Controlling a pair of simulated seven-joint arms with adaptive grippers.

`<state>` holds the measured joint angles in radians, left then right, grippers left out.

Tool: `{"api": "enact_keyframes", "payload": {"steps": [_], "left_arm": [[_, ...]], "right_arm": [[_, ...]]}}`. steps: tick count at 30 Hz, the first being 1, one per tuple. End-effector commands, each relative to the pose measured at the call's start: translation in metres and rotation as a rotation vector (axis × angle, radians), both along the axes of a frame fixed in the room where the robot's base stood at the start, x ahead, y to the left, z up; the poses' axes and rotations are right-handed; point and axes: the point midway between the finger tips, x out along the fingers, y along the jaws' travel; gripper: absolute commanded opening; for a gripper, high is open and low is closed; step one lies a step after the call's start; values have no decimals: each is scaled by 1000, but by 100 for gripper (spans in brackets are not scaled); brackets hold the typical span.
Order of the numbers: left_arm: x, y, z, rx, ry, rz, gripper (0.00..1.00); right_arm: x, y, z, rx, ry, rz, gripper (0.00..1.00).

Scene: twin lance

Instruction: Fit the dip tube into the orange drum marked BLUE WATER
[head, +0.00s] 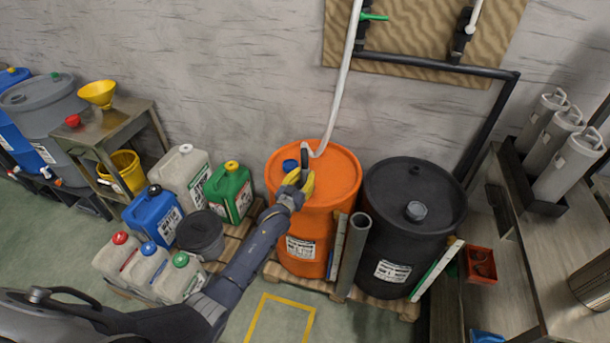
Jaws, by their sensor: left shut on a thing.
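The orange drum (336,178) stands on a pallet in the middle of the head view, with a white label (300,248) too small to read. A blue cap (290,165) shows on its lid. My left gripper (302,179), with yellow fingers, is over the near left part of the lid. It is shut on what looks like the dip tube, whose dark upper part (304,157) stands above the fingers. A white hose (335,105) runs from there up the wall. The fingers hide the tube's lower part, so I cannot tell whether it is in an opening. My right gripper is out of view.
A black drum (396,232) stands close on the right, with a grey pipe (354,256) between the drums. Several jerrycans and a dark bucket (200,235) stand at the left. A bench (515,240) with grey cylinders is at the right. The yellow-marked floor (281,322) is clear.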

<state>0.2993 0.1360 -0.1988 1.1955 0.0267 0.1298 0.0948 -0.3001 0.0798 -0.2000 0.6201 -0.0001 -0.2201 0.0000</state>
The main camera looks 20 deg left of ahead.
Motion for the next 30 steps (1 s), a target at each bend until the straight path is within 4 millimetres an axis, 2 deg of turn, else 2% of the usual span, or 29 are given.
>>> {"api": "enact_keyframes", "payload": {"steps": [6,7,13,23,30], "left_arm": [[0,0,-2,-1,-3,0,0],[0,0,-2,-2,-4,0,29],[0,0,-2,-1,-2,0,51],[-4,0,-4,0,1,0,51],[-32,5,-4,0,0,0,51]], "right_arm": [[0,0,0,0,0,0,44],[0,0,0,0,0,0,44],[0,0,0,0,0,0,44],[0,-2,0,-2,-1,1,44],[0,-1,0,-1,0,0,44]]}}
